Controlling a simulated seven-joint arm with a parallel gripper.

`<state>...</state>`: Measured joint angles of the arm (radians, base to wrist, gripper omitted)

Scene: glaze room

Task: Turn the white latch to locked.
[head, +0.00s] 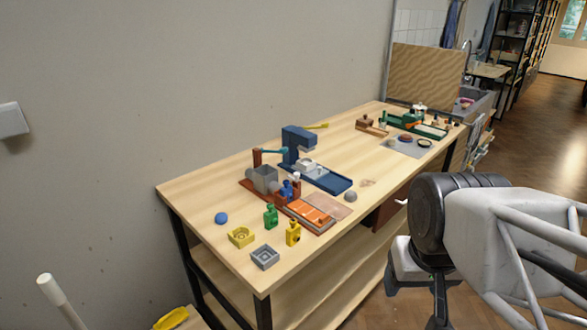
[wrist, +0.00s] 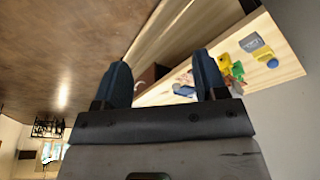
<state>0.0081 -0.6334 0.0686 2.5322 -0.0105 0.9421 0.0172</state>
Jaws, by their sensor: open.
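My gripper (head: 415,310) hangs in front of the workbench at the right, pointing down, with nothing seen in it. In the wrist view its two dark blue fingers (wrist: 162,70) are spread wide apart. A small white piece (head: 401,202) shows on the red-brown drawer unit (head: 388,214) under the bench's front edge; it may be the white latch, but it is too small to tell its setting. My gripper is apart from it, to its right and nearer the camera. The red-brown unit also shows between the fingers in the wrist view (wrist: 150,76).
The wooden workbench (head: 230,190) carries a blue press (head: 298,140), a grey box (head: 265,179), an orange tray (head: 308,215), a green bottle (head: 270,216), yellow and grey blocks, and a blue ball (head: 221,218). A green tray (head: 430,128) lies at the far end. Open floor lies right of the bench.

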